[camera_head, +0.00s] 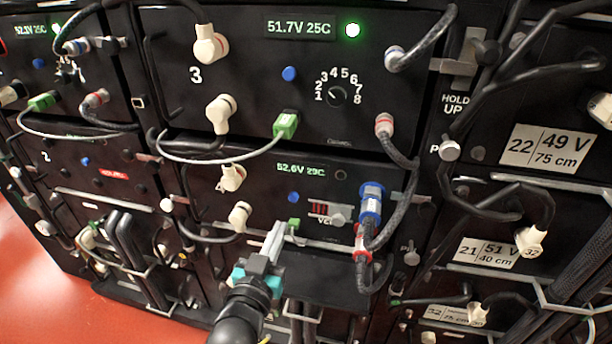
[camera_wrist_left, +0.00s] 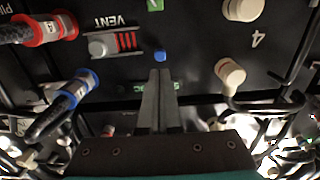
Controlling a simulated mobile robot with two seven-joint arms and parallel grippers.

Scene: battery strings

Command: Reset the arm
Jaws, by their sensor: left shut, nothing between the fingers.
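My left gripper (camera_head: 276,238) reaches in from the bottom of the head view, in front of the lower battery unit (camera_head: 262,178), whose display reads about 52.6V. Its grey fingers are together with nothing between them. In the left wrist view the shut fingers (camera_wrist_left: 158,75) point at the dark panel, with their tips just below a small blue button (camera_wrist_left: 160,56) in the picture. I cannot tell whether they touch the panel. My right gripper is in neither view.
Blue (camera_head: 372,196) and red-ringed (camera_head: 362,242) connectors with a hanging cable are right of the gripper. Cream plugs (camera_head: 240,216) are to its left. The upper unit (camera_head: 262,76) shows 51.7V 25C and a lit green lamp. Red floor (camera_head: 110,318) is open at lower left.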

